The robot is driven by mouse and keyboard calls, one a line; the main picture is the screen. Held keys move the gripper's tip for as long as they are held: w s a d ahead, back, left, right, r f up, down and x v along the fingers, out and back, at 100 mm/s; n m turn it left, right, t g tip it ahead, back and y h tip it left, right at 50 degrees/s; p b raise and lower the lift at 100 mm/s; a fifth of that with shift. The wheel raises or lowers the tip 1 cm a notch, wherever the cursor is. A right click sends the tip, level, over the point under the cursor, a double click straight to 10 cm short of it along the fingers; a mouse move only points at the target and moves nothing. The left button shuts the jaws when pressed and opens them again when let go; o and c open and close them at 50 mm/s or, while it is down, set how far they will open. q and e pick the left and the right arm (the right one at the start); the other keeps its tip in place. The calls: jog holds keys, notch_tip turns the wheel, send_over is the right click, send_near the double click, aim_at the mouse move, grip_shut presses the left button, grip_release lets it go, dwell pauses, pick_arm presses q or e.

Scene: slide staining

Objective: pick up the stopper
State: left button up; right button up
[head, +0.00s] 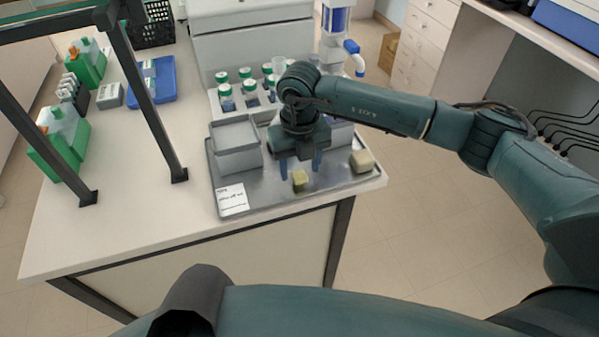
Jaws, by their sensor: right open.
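A small yellowish block, which looks like the stopper (300,180), sits on the metal tray (270,195) near its front edge. My right gripper (300,172) is above the tray, pointing down, with its two blue fingers apart. The stopper shows between and just in front of the fingertips. I cannot tell whether the fingers touch it. A larger beige block (362,161) lies at the tray's right end. My left gripper does not show.
A grey box (235,145) and a white label card (232,199) are on the tray's left side. Green-capped bottles (226,97) stand behind. A dark frame post (150,110), green racks (62,145) and a blue tray (160,80) are at left. The front-left counter is clear.

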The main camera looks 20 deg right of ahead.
jog(key=shift+f, duration=0.9)
jog(key=shift+c, duration=0.3)
jog(key=c, duration=1)
